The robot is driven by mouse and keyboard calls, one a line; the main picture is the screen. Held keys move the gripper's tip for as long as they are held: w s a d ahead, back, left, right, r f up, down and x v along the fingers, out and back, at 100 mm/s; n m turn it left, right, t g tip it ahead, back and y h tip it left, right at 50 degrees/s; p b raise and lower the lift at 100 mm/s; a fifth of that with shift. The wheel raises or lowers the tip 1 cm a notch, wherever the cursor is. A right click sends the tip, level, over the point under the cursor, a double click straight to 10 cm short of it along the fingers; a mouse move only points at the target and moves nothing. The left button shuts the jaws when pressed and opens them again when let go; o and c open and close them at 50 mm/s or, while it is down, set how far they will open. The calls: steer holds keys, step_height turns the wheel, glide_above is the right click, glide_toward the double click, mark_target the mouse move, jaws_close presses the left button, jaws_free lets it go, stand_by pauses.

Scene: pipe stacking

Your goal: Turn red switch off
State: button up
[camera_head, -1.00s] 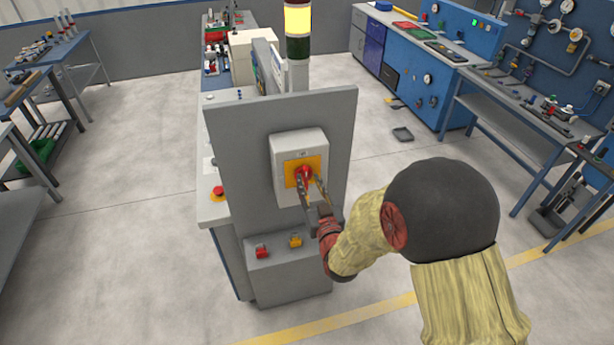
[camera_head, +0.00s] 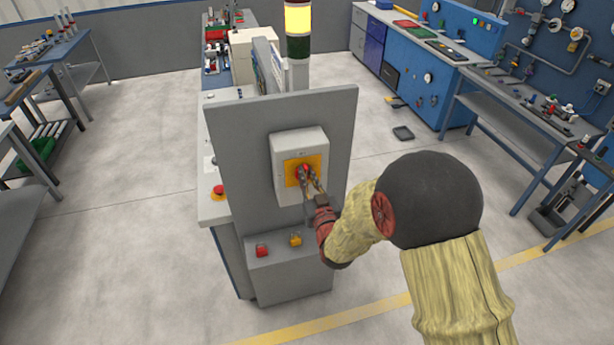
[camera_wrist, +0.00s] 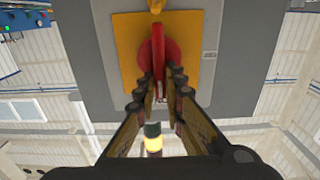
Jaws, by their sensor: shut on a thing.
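The red switch (camera_head: 303,169) is a rotary knob on a yellow plate (camera_head: 317,163) on a grey box fixed to an upright grey panel. In the wrist view the red knob (camera_wrist: 158,50) stands edge-on, its grip running up and down the picture, in front of the yellow plate (camera_wrist: 191,75). My gripper (camera_head: 309,178) reaches the switch from the lower right. In the wrist view my gripper's fingers (camera_wrist: 160,92) are closed on both sides of the knob's near end. Part of the knob is hidden behind the fingers in the head view.
A signal tower (camera_head: 298,22) with a lit yellow lamp stands behind the panel. Red (camera_head: 262,251) and yellow (camera_head: 295,240) padlock-like items sit on the ledge below. A red button (camera_head: 218,191) is on the bench at the left. Floor around the stand is clear.

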mark_target(297, 176)
steer(key=shift+f, duration=0.1)
jaws_close()
steer(key=shift+a+n+b, duration=0.1)
steer(key=shift+n+b, duration=0.2)
steer(key=shift+b, duration=0.15)
steer(key=n+b, duration=0.4)
steer(key=b, duration=0.1)
steer(key=a+f+n+b, duration=0.1)
steer(key=n+b, duration=0.4)
steer(key=a+n+b, duration=0.1)
steer(key=n+b, duration=0.3)
steer(key=b, duration=0.1)
steer(key=shift+s+f, duration=0.3)
steer(key=shift+f, duration=0.05)
steer(key=shift+f+n+b, duration=0.15)
steer(key=shift+n+b, duration=0.5)
steer(key=shift+n, duration=0.4)
steer(key=shift+f+n+b, duration=0.1)
steer(key=shift+n+b, duration=0.55)
steer(key=shift+n, duration=0.4)
